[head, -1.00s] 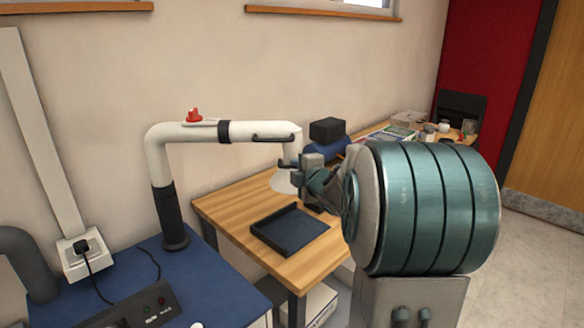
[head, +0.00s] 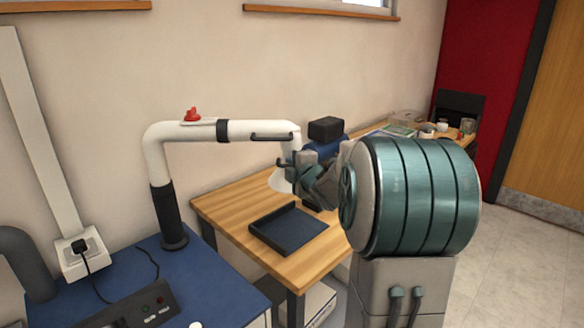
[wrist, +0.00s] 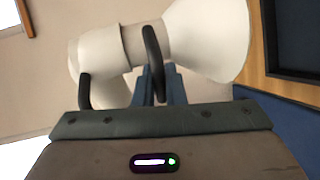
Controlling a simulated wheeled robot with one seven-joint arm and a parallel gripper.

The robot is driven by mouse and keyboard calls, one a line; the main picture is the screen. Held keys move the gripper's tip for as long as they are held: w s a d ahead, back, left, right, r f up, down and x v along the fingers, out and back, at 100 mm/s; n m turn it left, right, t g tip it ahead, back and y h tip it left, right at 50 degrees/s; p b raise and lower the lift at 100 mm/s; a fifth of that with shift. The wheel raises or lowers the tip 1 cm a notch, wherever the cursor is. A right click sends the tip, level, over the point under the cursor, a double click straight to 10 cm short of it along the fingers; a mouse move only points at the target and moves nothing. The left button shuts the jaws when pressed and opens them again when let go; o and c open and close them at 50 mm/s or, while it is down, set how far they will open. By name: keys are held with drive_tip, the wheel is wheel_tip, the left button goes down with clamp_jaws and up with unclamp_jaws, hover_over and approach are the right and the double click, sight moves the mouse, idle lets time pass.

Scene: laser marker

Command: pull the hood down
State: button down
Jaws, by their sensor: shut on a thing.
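The white cone-shaped hood (head: 279,181) hangs at the end of a white bent extraction pipe (head: 180,131), above the wooden table. My gripper (head: 294,165) is at the pipe's downward end, just above the hood, and partly hides it. In the wrist view the hood (wrist: 215,40) flares to the upper right. A black curved handle (wrist: 153,52) on its neck runs down between my gripper's blue-grey fingers (wrist: 160,88). The fingers are shut on this handle. A second black handle (wrist: 84,92) shows to the left; the head view shows a handle along the horizontal pipe (head: 271,136).
A dark tray (head: 290,232) lies on the wooden table (head: 235,205) below the hood. A black and blue device (head: 326,129) stands behind my gripper. A blue-topped bench (head: 205,275) with a black control box (head: 135,308) is at the left.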

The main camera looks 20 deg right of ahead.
wheel_tip(320, 180, down, 6)
drive_tip(key=b, duration=0.6)
drive_tip(key=shift+r, duration=0.2)
drive_tip(key=c, duration=1.8)
unclamp_jaws()
drive_tip(key=shift+o, duration=0.2)
drive_tip(key=s+r, duration=0.2)
drive_tip(key=s, duration=1.1)
drive_tip(key=shift+s+a+r+p, duration=0.25)
drive_tip(key=shift+s+p, duration=0.05)
drive_tip(key=shift+p, duration=0.15)
